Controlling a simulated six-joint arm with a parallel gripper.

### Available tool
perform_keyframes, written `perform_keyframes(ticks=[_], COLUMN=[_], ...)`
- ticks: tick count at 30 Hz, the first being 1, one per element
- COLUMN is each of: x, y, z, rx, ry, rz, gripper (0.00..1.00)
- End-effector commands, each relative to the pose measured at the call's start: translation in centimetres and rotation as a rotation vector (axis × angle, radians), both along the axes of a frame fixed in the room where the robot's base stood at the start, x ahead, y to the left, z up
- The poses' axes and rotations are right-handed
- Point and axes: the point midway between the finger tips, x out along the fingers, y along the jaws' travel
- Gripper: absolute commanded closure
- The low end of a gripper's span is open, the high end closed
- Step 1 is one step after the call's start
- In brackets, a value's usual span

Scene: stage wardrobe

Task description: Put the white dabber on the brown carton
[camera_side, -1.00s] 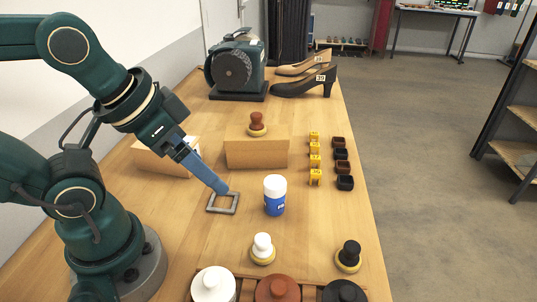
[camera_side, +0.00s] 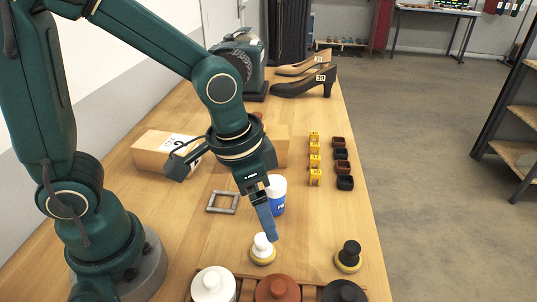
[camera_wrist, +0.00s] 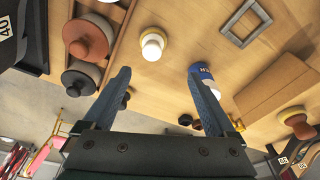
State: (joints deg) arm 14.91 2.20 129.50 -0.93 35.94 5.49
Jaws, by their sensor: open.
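The white dabber (camera_side: 262,244) stands upright on its yellowish base near the table's front; it also shows in the wrist view (camera_wrist: 152,46), ahead of and between my fingers. My gripper (camera_side: 272,236) is open and empty, pointing down just above and beside the white dabber in the side view. Its two blue fingers spread wide in the wrist view (camera_wrist: 160,85).
Beside my gripper stands a white-capped blue bottle (camera_side: 278,207). A grey square frame (camera_side: 222,202) lies left of it. A black dabber (camera_side: 348,256) is to the right. White, brown and black jars (camera_side: 278,289) line the front.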

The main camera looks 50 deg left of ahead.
Motion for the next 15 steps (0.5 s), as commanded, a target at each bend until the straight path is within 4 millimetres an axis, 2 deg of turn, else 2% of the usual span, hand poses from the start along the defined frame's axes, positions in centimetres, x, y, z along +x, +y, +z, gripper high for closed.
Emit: perform_keyframes(ticks=[1,6,15], x=[-0.3,-1.2,-1.1], y=[-0.4,-0.8,-1.0], z=[-0.9,-2.4,-5.3], rx=[0.009,0.026,0.029], ry=[0.034,0.090,0.099], rz=[-0.018,-0.046,-0.050], gripper=[0.09,0.09,0.09])
